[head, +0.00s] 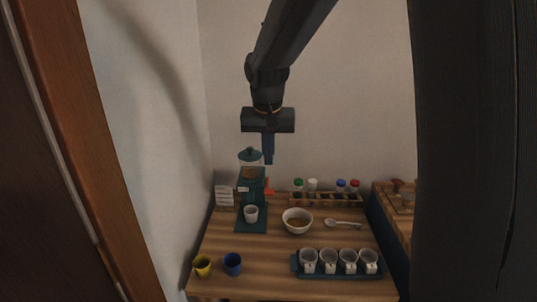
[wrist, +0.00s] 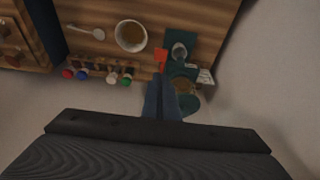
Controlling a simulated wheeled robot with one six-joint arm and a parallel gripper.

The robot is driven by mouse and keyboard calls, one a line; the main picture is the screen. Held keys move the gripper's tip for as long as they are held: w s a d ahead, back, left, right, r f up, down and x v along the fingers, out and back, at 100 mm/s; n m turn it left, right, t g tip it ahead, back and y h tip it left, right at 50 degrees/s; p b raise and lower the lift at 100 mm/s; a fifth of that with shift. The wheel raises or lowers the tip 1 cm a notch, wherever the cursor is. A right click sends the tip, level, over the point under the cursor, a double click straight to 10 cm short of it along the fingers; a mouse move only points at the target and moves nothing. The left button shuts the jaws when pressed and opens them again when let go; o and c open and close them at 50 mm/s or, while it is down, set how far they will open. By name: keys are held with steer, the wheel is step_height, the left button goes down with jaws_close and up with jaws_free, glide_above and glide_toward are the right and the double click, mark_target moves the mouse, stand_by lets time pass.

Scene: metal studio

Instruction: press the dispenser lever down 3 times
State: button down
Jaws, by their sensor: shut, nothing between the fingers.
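The dispenser (head: 250,175) is dark green with a clear hopper, standing at the back left of the wooden table. Its lever (head: 268,191) is red-orange and sticks out on the right side; it also shows in the wrist view (wrist: 161,56). A white cup (head: 251,213) stands on the dispenser's base, below the spout. My gripper (head: 268,161) is shut and empty, pointing down above the lever, beside the hopper. In the wrist view the fingertips (wrist: 161,78) appear close to the lever, but I see a gap in the head view.
A bowl (head: 298,221) and a spoon (head: 342,223) lie right of the dispenser. A rack (head: 325,200) with several capped jars stands behind. A tray (head: 336,275) of several cups is in front. Yellow (head: 202,266) and blue (head: 232,263) cups stand front left. A small card (head: 224,196) stands left.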

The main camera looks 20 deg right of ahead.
steer(key=p, duration=0.2)
glide_above(269, 194)
steer(key=x, duration=0.2)
steer(key=s+x, duration=0.1)
steer(key=x, duration=0.5)
steer(key=shift+s+a+f, duration=0.25)
steer(key=shift+a+f, duration=0.05)
steer(key=shift+f, duration=1.05)
steer(key=f+b, duration=0.1)
steer(key=f, duration=0.1)
steer(key=s+f+b, duration=0.1)
steer(key=shift+a+f+b, duration=0.2)
steer(key=shift+f+b, duration=0.15)
steer(key=shift+r+p, duration=0.6)
steer(key=shift+r, duration=0.2)
